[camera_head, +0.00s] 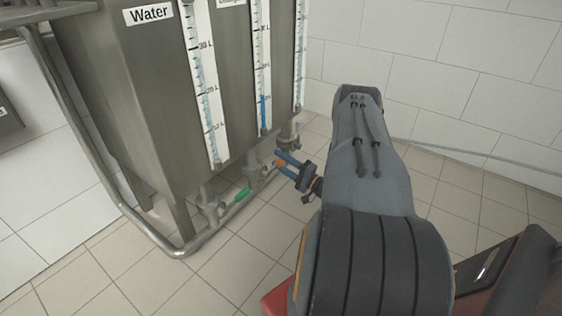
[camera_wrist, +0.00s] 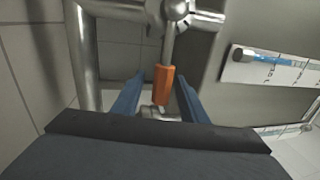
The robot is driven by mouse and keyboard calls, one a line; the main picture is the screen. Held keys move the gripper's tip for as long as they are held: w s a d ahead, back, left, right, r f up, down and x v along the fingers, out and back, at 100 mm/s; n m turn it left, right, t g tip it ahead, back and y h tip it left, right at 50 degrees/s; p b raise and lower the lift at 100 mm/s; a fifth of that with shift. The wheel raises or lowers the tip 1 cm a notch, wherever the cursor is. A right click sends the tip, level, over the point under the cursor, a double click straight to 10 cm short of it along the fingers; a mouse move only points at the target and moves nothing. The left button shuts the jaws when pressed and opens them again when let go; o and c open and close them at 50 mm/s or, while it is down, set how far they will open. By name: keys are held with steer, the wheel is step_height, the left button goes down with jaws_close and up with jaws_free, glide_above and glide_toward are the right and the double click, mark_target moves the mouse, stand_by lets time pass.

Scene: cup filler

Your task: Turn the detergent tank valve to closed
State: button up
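The valve handle (camera_head: 279,163) under the middle gauge is orange. In the wrist view the orange handle (camera_wrist: 164,84) hangs from a metal stem on a ball-shaped pipe joint. It lies between the two blue fingers of my gripper (camera_wrist: 161,76), with a visible gap on each side. In the head view my gripper (camera_head: 283,160) reaches from the right to the handle, its fingers around the handle's end. The gripper is open. The label above the middle gauge is cut off at the top edge, so I cannot read it fully.
The steel tank (camera_head: 120,90) marked Water stands at the left, with a green valve handle (camera_head: 243,194) below it. A metal pipe (camera_head: 180,247) runs along the floor side. A gauge (camera_wrist: 280,66) is close on the right in the wrist view. The tiled floor (camera_head: 225,270) in front is clear.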

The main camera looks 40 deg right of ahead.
steer(key=shift+d, duration=0.1)
steer(key=p+v, duration=0.2)
steer(key=v, duration=0.6)
steer(key=shift+p, duration=0.35)
stand_by(1.3)
